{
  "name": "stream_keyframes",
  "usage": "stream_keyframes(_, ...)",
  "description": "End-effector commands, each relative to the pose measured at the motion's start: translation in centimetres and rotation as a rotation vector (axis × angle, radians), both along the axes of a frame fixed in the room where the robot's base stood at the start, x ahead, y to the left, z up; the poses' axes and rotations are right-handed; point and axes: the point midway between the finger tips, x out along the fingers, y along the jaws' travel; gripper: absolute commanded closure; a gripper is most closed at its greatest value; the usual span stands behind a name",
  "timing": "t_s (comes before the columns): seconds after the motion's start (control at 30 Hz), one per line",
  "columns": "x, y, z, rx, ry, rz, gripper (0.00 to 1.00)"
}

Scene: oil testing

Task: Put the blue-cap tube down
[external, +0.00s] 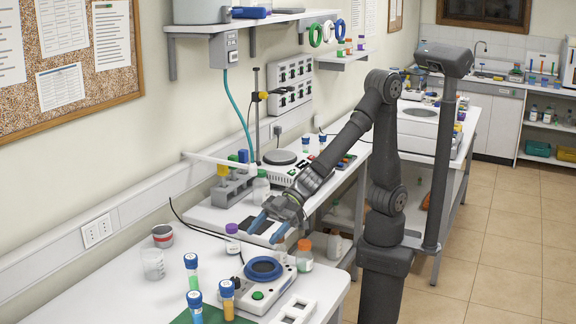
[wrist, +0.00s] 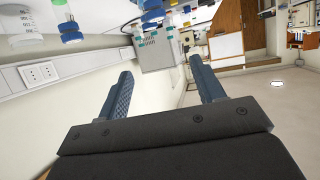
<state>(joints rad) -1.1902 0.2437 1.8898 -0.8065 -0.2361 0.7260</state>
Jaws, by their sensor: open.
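Several blue-cap tubes stand upright at the front of the bench in the external view: one with green contents (external: 192,275), one with blue contents (external: 196,310) and one with orange contents (external: 228,303). The latter two stand by a green mat (external: 181,319). I cannot tell which one the task means. My gripper (external: 266,231) is open, with nothing seen between its blue fingers. It is above the bench, behind the white device with a blue round top (external: 263,269) and apart from the tubes. The wrist view also shows the gripper (wrist: 161,68) open and empty.
A purple-cap bottle (external: 232,240) and an orange-cap bottle (external: 305,257) stand close to my gripper. A beaker (external: 153,265) and a metal can (external: 162,236) are at the left. A white slotted rack (external: 295,309) is at the front right. Bare bench lies left of the tubes.

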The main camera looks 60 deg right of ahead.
Motion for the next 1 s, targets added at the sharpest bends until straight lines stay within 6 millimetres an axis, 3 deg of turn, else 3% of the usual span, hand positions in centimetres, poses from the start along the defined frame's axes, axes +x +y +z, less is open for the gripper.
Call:
stream_keyframes(0.17, 0.0, 0.0, -2.2, -0.004, 0.002, 0.001, 0.38)
stream_keyframes(0.37, 0.1, 0.5, -3.1, -0.002, -0.003, 0.0, 0.38)
stream_keyframes(1.0, 1.9, 9.5, -7.0, -0.003, -0.003, 0.0, 0.38)
